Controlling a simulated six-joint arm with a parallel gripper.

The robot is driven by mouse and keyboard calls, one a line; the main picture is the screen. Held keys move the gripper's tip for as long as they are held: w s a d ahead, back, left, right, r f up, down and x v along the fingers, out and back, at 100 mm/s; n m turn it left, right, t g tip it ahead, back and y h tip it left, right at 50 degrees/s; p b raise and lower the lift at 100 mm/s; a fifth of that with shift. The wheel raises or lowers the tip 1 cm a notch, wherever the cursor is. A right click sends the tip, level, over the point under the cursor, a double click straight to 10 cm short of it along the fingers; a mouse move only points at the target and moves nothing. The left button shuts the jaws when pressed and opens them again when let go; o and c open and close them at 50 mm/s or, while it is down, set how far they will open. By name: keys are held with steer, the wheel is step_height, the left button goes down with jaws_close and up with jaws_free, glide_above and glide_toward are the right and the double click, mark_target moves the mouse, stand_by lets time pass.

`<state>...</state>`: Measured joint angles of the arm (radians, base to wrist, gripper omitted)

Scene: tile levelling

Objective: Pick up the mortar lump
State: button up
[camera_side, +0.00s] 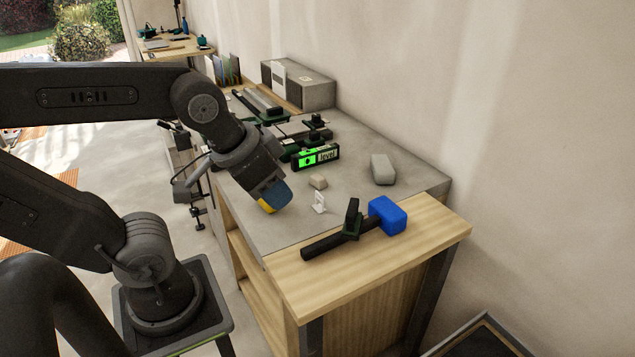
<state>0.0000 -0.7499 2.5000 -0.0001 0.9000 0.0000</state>
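A small beige lump (318,182) lies on the grey slab (345,135) of the workbench, just in front of the level. A larger, pale grey rounded block (382,169) lies further right on the slab. I cannot tell for sure which of the two is the mortar lump. My gripper (271,201), with blue and yellow at its tip, points down over the left part of the slab. It is left of the beige lump and apart from it. Its fingers overlap from this side, so their gap is hidden. No held object shows.
A level with a green lit display (316,157) stands behind the beige lump. A small white piece (319,202) stands in front of it. A mallet with a blue head (388,214) lies on the wooden front edge beside a black-handled tool (352,218). A grey box (305,88) is at the back.

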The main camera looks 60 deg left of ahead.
steer(key=shift+o, duration=0.5)
steer(key=o, duration=0.6)
steer(key=m+g, duration=0.6)
steer(key=m, duration=1)
glide_above(318, 177)
steer(key=f, duration=1.5)
steer(key=shift+w+d+f, duration=0.15)
steer(key=shift+w+f, duration=0.05)
steer(key=shift+f, duration=0.15)
steer(key=shift+s+a+f, duration=0.1)
steer(key=shift+f, duration=1.3)
steer(key=shift+a+f, duration=0.1)
steer(key=shift+f, duration=1.3)
